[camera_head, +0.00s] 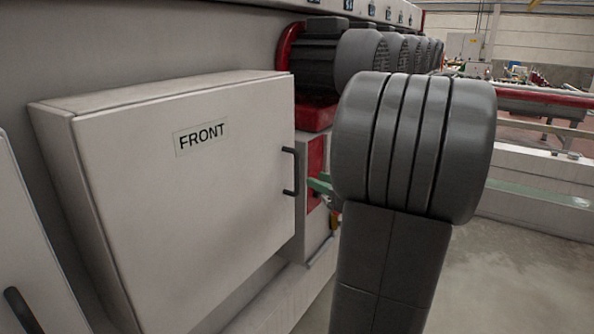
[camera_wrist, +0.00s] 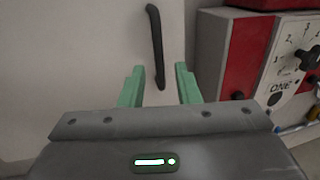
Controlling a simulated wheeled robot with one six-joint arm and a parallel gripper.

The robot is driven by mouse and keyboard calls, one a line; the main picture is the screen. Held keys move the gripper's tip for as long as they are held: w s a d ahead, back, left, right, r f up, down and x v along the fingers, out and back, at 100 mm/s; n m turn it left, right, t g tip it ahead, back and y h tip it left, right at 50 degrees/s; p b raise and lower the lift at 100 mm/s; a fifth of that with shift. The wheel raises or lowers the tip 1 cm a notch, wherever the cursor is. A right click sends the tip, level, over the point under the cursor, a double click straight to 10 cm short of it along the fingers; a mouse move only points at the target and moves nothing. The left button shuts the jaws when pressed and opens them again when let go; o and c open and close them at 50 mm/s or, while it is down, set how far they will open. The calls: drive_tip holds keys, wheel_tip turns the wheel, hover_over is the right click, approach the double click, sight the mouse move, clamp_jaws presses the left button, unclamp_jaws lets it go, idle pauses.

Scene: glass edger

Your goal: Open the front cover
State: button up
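The front cover (camera_head: 190,210) is a pale box-like door with a "FRONT" label (camera_head: 201,136). It looks closed. Its black bar handle (camera_head: 291,171) is upright near the right edge. In the wrist view the handle (camera_wrist: 156,45) stands ahead of my gripper (camera_wrist: 160,85), its lower end lined up between the two green fingers. The fingers are apart with a gap between them, and the handle appears beyond them rather than gripped. In the head view only part of the green fingers (camera_head: 320,186) shows, just right of the handle; my arm hides the rest.
Another pale cover (camera_head: 30,250) with a black handle (camera_head: 19,309) is at the left. A red and white panel with a dial (camera_wrist: 307,57) is right of the cover. Grey motors (camera_head: 361,55) line the machine above. Open floor (camera_head: 520,265) lies at the right.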

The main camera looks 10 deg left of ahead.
sight(298, 172)
drive_tip(key=p+x, duration=0.1)
drive_tip(key=x, duration=0.7)
drive_tip(key=shift+a, duration=0.2)
clamp_jaws()
